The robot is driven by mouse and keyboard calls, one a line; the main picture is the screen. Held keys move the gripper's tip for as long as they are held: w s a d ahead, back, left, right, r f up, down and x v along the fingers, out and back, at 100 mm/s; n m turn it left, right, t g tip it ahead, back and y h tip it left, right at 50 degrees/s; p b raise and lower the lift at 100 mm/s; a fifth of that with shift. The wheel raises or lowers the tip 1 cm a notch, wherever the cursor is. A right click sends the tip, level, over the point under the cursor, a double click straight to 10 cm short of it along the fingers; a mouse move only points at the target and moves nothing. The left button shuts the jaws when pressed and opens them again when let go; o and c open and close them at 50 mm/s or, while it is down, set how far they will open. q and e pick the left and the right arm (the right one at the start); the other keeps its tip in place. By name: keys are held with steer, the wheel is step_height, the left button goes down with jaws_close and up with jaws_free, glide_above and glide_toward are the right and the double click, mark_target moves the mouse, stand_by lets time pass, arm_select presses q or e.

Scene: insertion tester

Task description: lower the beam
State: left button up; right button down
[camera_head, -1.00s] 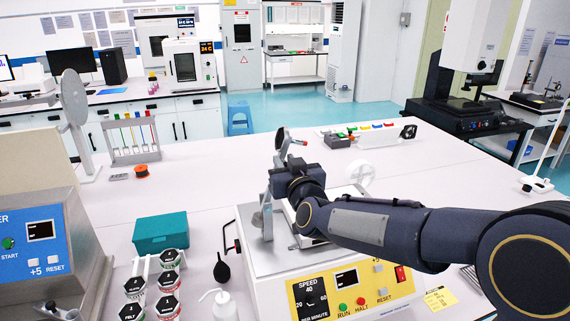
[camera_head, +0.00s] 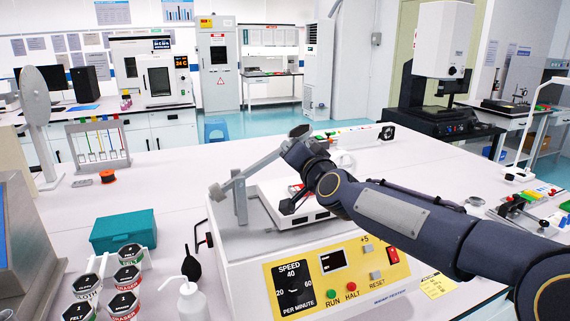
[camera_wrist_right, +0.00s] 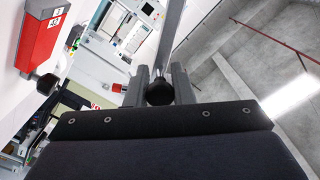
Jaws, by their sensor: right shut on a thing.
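The beam (camera_head: 259,165) is a grey bar on the upright post (camera_head: 241,203) of the white and yellow tester (camera_head: 324,265). It is tilted, with its left end low and its right end raised above the tester's top. My right gripper (camera_head: 297,150) is at the raised end and shut on the beam; my dark wrist partly hides the hold. In the right wrist view, the beam (camera_wrist_right: 171,38) runs up between my gripper fingers (camera_wrist_right: 159,85), with a black knob (camera_wrist_right: 160,93) there. My left gripper is not in view.
A white tray-like part (camera_head: 296,207) lies on the tester's top under my wrist. A teal box (camera_head: 124,231), several labelled jars (camera_head: 126,277) and a wash bottle (camera_head: 192,299) stand left of the tester. The table behind the tester is mostly clear.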

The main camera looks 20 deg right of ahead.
steer(key=f+m+b, duration=0.1)
steer(key=f+b, duration=0.1)
steer(key=d+f+m+b, duration=0.1)
steer(key=f+m+b, duration=0.1)
steer(key=shift+d+f, duration=0.15)
steer(key=shift+f, duration=0.05)
steer(key=shift+d+f+m+b, duration=0.1)
steer(key=shift+f+m+b, duration=0.95)
steer(key=shift+b, duration=0.4)
steer(key=shift+r, duration=0.1)
steer(key=c, duration=1.3)
jaws_free()
steer(key=shift+o, duration=0.2)
steer(key=s+p, duration=0.1)
steer(key=s, duration=0.6)
steer(key=shift+s+d, duration=0.15)
steer(key=shift+s, duration=0.25)
